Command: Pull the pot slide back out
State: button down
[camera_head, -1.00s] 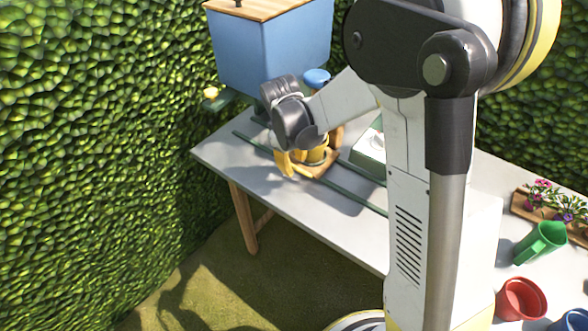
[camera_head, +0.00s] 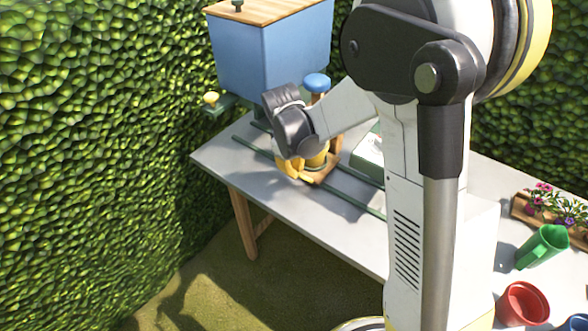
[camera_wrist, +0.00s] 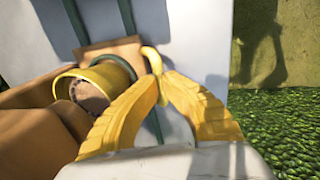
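The pot slide (camera_wrist: 112,50) is a small wooden carriage on green rails (camera_head: 352,201), on the grey table. A yellow pot (camera_wrist: 99,90) stands on it with a brown fill; it also shows in the head view (camera_head: 317,159). A curved yellow handle (camera_wrist: 152,60) is beside the pot. My gripper (camera_wrist: 161,84) has yellow fingers converging at their tips, with the handle between them. The fingers look closed on it. In the head view my wrist hides much of the pot and the handle.
A blue hopper (camera_head: 270,55) with a wooden lid stands behind the slide. A blue knob (camera_head: 317,83) rises beside it. The front left of the table is clear.

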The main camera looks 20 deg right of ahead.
jog(key=s+d, duration=0.3)
jog(key=s, duration=0.2)
jog(key=s+d, duration=0.2)
jog(key=s, duration=0.1)
jog(key=shift+d, duration=0.35)
jog(key=c, duration=1.5)
grip_release()
jog(key=shift+w+f, duration=0.1)
jog(key=shift+w, duration=0.05)
jog(key=shift+o, duration=0.2)
notch_tip(320, 180, up, 12)
jog(key=s+a, duration=0.1)
jog(key=shift+s+a, duration=0.2)
jog(key=shift+a, duration=0.2)
